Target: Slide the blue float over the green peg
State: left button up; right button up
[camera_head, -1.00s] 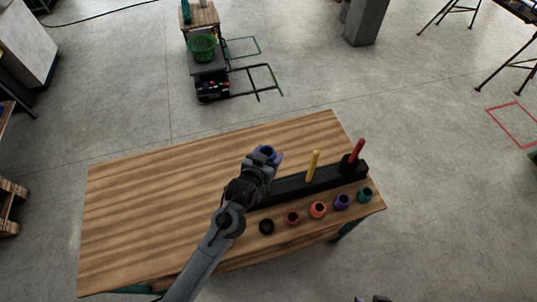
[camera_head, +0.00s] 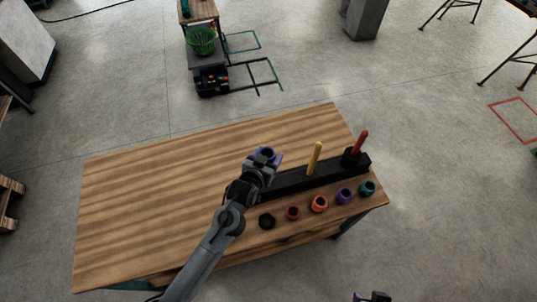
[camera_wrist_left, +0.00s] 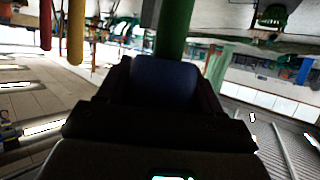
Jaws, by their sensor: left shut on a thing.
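My left gripper (camera_head: 265,160) is shut on the blue float (camera_head: 266,153), a short ring, over the left end of the black peg rack (camera_head: 285,185). In the left wrist view the float (camera_wrist_left: 165,82) sits between the dark fingers. The green peg (camera_wrist_left: 175,30) comes from the top of that view and meets the float's edge. Its tip is hidden, so I cannot tell whether the float is around it. My arm and gripper hide the green peg in the head view. Part of my right gripper (camera_head: 372,297) shows at the bottom edge, its opening unclear.
A yellow peg (camera_head: 314,158) and a red peg (camera_head: 359,146) stand on the rack. Several floats lie along the front edge, including an orange one (camera_head: 319,204) and a teal one (camera_head: 366,188). The left of the wooden table (camera_head: 140,200) is clear.

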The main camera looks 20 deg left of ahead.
dwell(0.3)
pick_arm(q)
jog(key=o, duration=1.2)
jog(key=shift+f, duration=0.1)
jog(key=v, duration=1.1)
jog(key=shift+w, duration=0.1)
